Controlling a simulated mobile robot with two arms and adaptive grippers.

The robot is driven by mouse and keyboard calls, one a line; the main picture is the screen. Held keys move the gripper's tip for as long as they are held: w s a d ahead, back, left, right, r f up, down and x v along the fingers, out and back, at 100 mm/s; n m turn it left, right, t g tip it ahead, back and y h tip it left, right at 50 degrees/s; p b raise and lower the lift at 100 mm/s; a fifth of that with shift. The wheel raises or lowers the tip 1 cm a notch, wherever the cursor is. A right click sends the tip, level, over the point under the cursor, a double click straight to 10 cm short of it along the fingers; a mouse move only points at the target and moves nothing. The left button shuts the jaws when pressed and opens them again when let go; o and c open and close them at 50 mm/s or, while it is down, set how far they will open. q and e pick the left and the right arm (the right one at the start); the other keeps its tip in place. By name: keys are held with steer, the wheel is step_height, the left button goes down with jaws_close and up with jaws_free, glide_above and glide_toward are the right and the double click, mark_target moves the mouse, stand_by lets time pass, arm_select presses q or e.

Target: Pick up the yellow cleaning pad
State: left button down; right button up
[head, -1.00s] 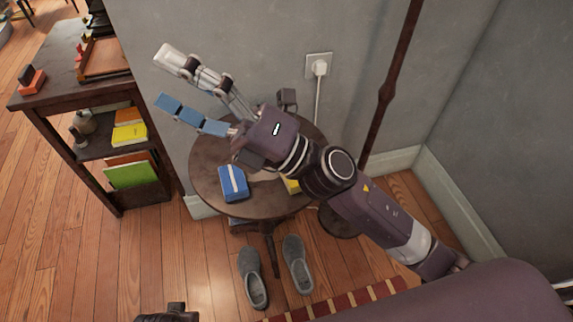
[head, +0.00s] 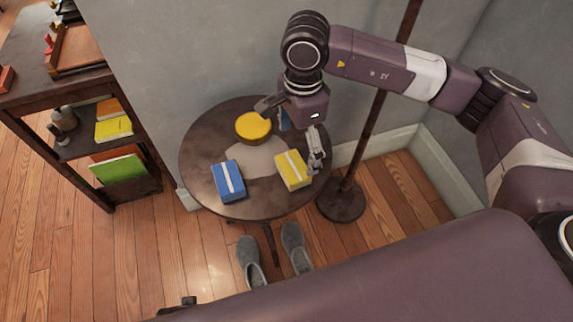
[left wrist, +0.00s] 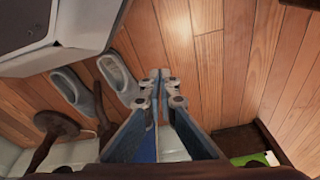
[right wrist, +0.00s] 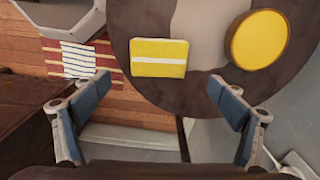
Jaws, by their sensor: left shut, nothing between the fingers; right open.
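The yellow cleaning pad (head: 293,170) is a rectangular block with a white band across it. It lies on the right front part of the round dark table (head: 200,150). It also shows in the right wrist view (right wrist: 158,67), centred beyond the fingers. My right gripper (head: 300,145) is open and empty above the right side of the table, apart from the pad. Its two blue-padded fingers show spread wide in the right wrist view (right wrist: 160,105). My left gripper (left wrist: 161,75) is shut and empty, with floor and slippers behind it; the head view does not show its fingers.
A blue block with a white band (head: 228,180) lies left of the pad. A round yellow object (head: 253,126) lies behind them. A dark pole (head: 370,135) stands right of the table, the wall behind. A shelf (head: 70,90) stands left; grey slippers (head: 248,262) lie in front.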

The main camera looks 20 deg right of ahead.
mark_target(293, 166)
step_height(293, 166, down, 3)
steer(key=shift+s+a+r, duration=0.1)
steer(key=shift+a+r, duration=0.05)
steer(key=f, duration=0.3)
steer(key=shift+s+a+f, duration=0.1)
steer(key=shift+a+f, duration=0.2)
steer(key=shift+a, duration=0.05)
steer(key=shift+f, duration=0.4)
arm_select(q)
steer(key=shift+w+a+r, duration=0.3)
steer(key=shift+a+r, duration=0.1)
steer(key=shift+r, duration=0.1)
arm_select(e)
steer(key=shift+c, duration=0.4)
steer(key=c, duration=1.1)
arm_select(q)
steer(key=shift+d, duration=0.15)
arm_select(e)
steer(key=shift+r, duration=0.1)
